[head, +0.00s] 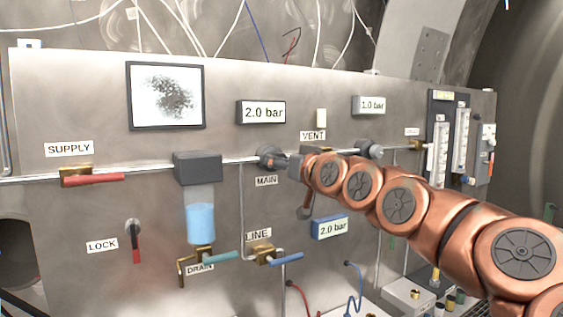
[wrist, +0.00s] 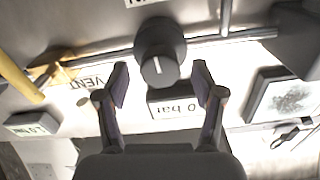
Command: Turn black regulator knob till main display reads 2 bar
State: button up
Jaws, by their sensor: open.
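The black regulator knob (head: 268,157) sits on the pipe above the MAIN label (head: 266,181). In the wrist view the knob (wrist: 157,66) faces me with a white pointer line, and the picture is upside down. The main display (head: 262,112), above the knob, reads 2.0 bar; it is partly visible in the wrist view (wrist: 176,107). My gripper (head: 290,165) is just right of the knob in the head view. In the wrist view its two fingers (wrist: 161,76) are spread, one on each side of the knob, with visible gaps and no contact seen.
A second dark knob (head: 369,150) sits to the right, below a 1.0 bar display (head: 370,105). A blue-framed display (head: 330,228) reads 2.0 bar. The red SUPPLY handle (head: 94,179), filter bowl (head: 200,222) and blue LINE handle (head: 286,258) stick out nearby.

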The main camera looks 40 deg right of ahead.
jog(key=s+a, duration=0.1)
jog(key=s, duration=0.9)
jog(key=shift+s, duration=0.3)
jog(key=s+a+f+n+g+y+p, duration=0.3)
jog(key=a+f+g, duration=0.7)
jog(key=a+f, duration=1.1)
jog(key=s+a+f+g, duration=0.1)
jog(key=s+f+g, duration=0.4)
jog(key=s+f, duration=0.3)
jog(key=s+a+f+g+h, duration=0.1)
jog(key=s+f+g, duration=0.3)
jog(key=s, duration=1)
notch_tip(320, 180, down, 4)
jog(key=shift+s+r+g+p, duration=0.1)
jog(key=shift+s+g+p, duration=0.05)
jog(key=shift+g+p, duration=0.3)
dwell(0.5)
